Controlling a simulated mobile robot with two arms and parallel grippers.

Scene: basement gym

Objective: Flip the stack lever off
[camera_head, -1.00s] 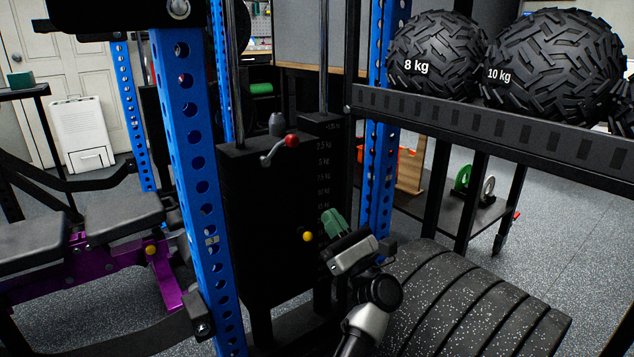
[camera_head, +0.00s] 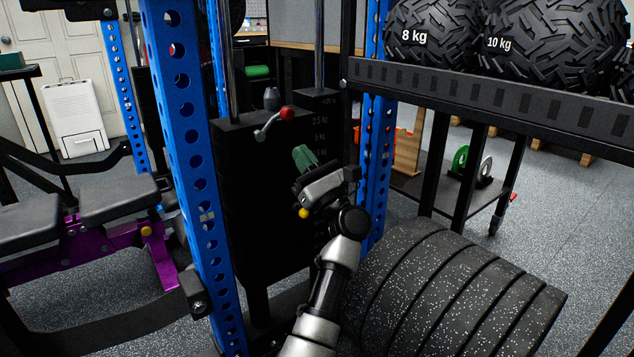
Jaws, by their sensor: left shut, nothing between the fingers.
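The stack lever (camera_head: 268,125) is a short silver handle with a red ball knob at its right end. It sits at the top of the black weight stack (camera_head: 255,200), tilted up to the right. My left gripper (camera_head: 303,155) has green fingertips, close together with nothing between them. It is in front of the stack's right part, below and right of the red knob in the picture, apart from it. The gripper covers some of the stack's weight labels. A yellow knob (camera_head: 304,213) shows just below the gripper. My right gripper is out of view.
A blue perforated upright (camera_head: 190,160) stands left of the stack, another (camera_head: 378,150) to the right. A black shelf (camera_head: 500,115) holds tyre-textured balls. Large speckled weight plates (camera_head: 450,290) lie beside my arm. A purple-framed bench (camera_head: 120,200) is at left.

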